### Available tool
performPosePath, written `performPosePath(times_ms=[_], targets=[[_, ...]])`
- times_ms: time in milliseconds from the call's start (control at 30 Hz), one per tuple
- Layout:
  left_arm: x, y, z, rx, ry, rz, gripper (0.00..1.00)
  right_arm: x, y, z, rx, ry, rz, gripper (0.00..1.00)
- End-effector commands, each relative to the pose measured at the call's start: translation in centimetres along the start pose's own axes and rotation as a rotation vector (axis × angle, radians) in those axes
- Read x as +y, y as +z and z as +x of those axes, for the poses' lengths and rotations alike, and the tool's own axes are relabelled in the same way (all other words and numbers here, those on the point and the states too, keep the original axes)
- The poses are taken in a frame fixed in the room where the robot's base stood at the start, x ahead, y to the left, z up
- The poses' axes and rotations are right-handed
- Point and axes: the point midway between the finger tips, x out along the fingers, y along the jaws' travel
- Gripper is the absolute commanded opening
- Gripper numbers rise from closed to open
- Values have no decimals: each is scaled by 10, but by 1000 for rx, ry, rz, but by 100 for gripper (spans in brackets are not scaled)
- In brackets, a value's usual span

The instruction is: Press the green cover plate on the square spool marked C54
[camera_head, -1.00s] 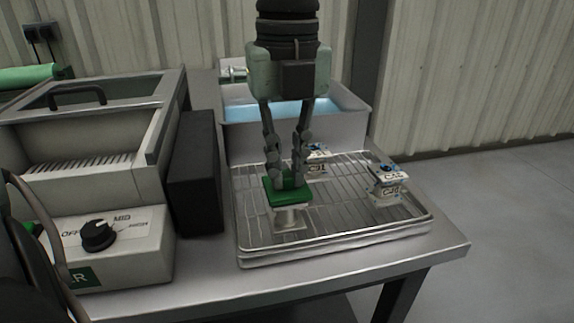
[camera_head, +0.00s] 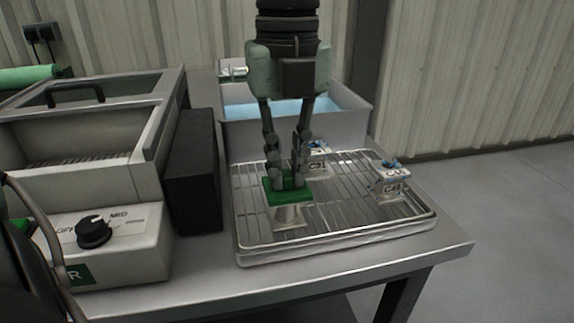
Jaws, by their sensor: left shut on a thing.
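The green cover plate (camera_head: 287,192) lies flat on top of a pale metal spool (camera_head: 290,214) on the wire rack. No marking shows on this spool, so I cannot tell whether it is C54. My left gripper (camera_head: 287,183) points straight down, its fingers shut on the raised middle of the plate. Two other spools with blue bits on top stand on the rack: one behind the gripper (camera_head: 319,166), partly hidden by its fingers, and one at the right (camera_head: 391,186). Their labels are too small to read surely. My right gripper is out of view.
The wire rack sits in a metal tray (camera_head: 340,245) on a steel table (camera_head: 440,248). A basin of blue liquid (camera_head: 352,108) stands behind it. A black box (camera_head: 193,180) and a machine with a dial (camera_head: 95,232) stand at the left. The rack's front right is clear.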

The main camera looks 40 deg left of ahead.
Motion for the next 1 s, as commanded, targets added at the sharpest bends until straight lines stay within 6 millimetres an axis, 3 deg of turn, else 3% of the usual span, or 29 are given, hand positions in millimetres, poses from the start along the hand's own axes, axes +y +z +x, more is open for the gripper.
performPosePath(times_ms=[900,933,1000], targets=[[0,0,3,0,-1,0,1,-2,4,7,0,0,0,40],[0,0,3,0,-1,0,15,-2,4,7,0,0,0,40],[0,0,3,0,-1,0,24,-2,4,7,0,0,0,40]])
